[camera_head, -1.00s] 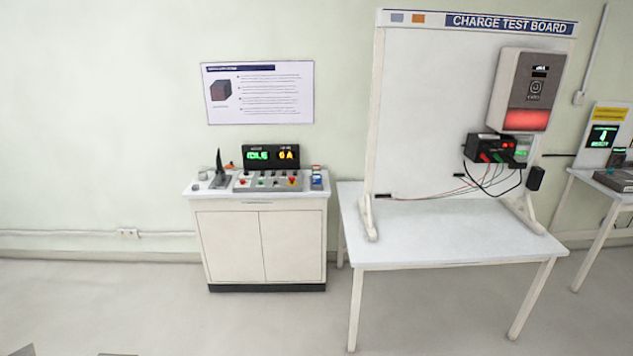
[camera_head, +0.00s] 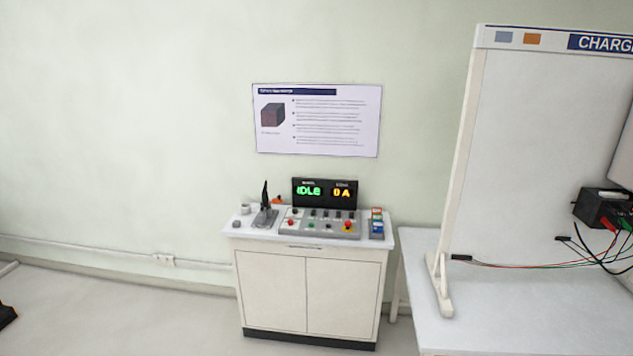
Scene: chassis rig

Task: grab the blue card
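A small rack of coloured cards (camera_head: 377,225) stands at the right end of the white cabinet's top (camera_head: 232,229). Bands of red, white, green and blue show on it. The blue card is too small to pick out with certainty from the other cards and the rack. Neither of my grippers shows in the head view, and nothing covers the rack.
A control panel (camera_head: 319,223), a display (camera_head: 325,193) reading IDLE and 0 A, and a black lever (camera_head: 265,197) share the cabinet top. The charge test board's table (camera_head: 500,309) stands close on the right. Floor at left is mostly clear.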

